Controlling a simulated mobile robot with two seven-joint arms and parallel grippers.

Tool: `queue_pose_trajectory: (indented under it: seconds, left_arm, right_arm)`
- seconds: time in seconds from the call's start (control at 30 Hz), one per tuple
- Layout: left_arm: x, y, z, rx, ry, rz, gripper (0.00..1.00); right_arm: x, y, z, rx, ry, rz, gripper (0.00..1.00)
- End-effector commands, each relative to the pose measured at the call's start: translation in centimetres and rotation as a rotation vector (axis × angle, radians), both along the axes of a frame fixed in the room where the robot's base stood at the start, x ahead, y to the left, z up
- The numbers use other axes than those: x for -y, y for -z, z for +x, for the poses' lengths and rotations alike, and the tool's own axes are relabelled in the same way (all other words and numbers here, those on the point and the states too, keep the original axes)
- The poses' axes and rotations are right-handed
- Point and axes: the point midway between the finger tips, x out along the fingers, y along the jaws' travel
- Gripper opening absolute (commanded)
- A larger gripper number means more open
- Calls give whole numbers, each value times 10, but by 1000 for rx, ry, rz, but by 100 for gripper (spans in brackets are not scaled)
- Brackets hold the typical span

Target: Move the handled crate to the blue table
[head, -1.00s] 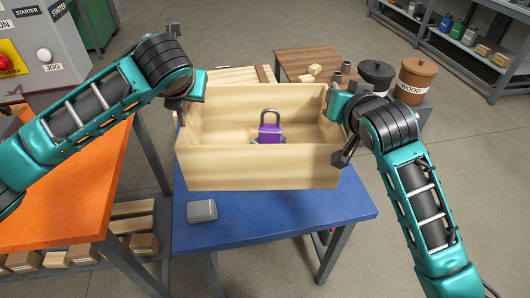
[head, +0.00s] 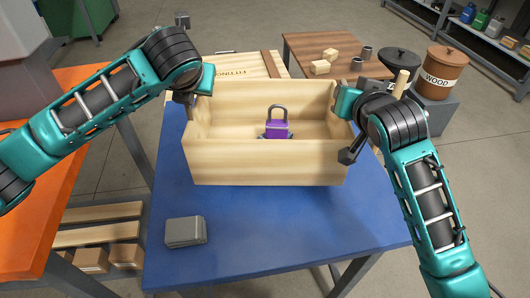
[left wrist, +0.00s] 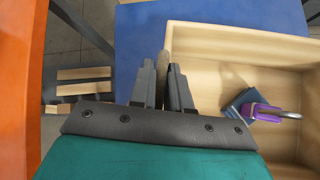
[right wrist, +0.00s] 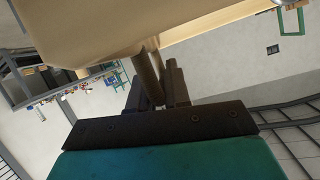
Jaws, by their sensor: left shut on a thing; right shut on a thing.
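The handled crate (head: 265,162) is a pale wooden open box, about level, over the blue table (head: 285,235). Whether its underside touches the tabletop I cannot tell. A purple padlock (head: 277,130) with a grey shackle is inside; it also shows in the left wrist view (left wrist: 262,112). My left gripper (head: 187,98) is shut on the crate's left handle, whose bar shows between the fingers in the left wrist view (left wrist: 164,70). My right gripper (head: 350,112) is shut at the right end; a handle bar shows by its fingers in the right wrist view (right wrist: 149,78).
A grey metal box (head: 186,231) lies on the blue table at front left. A FITTINGS crate (head: 238,66) and a brown table (head: 335,47) stand behind. An orange table (head: 40,215) is at left, a WOOD bin (head: 440,76) at right.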

Motion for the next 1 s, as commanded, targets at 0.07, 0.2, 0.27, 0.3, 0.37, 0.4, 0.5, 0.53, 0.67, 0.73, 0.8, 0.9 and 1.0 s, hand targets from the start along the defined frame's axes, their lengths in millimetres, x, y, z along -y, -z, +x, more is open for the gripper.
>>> queue_pose_trajectory:
  seconds: [0.07,0.2,0.27,0.3,0.37,0.4,0.5,0.53,0.67,0.73,0.8,0.9,1.0]
  left_arm:
    - [7,3,-1,6,17,-11,0]
    - [7,3,-1,6,17,-11,0]
    - [7,2,-1,6,17,-11,0]
    - [7,2,-1,6,17,-11,0]
    - [7,2,-1,6,17,-11,0]
    - [7,2,-1,6,17,-11,0]
    - [7,3,-1,6,17,-11,0]
    - [7,4,-1,6,17,-11,0]
    - [7,6,-1,6,17,-11,0]
    - [7,9,-1,6,17,-11,0]
    - [7,11,-1,6,17,-11,0]
    - [7,16,-1,5,17,-10,0]
    - [7,21,-1,6,17,-11,0]
  right_arm:
    - [-6,2,-1,8,-13,10,0]
    - [-6,2,-1,8,-13,10,0]
    - [-6,1,-1,7,-13,10,0]
    - [-6,1,-1,7,-13,10,0]
    - [-6,1,-1,7,-13,10,0]
    - [-6,1,-1,7,-13,10,0]
    - [-6,2,-1,7,-13,10,0]
    - [-6,2,-1,7,-13,10,0]
    - [-6,5,-1,7,-13,10,0]
    - [-6,7,-1,7,-13,10,0]
    - [-6,10,-1,7,-13,10,0]
    - [-6,15,-1,7,-13,10,0]
    - [-6,20,-1,7,-13,10,0]
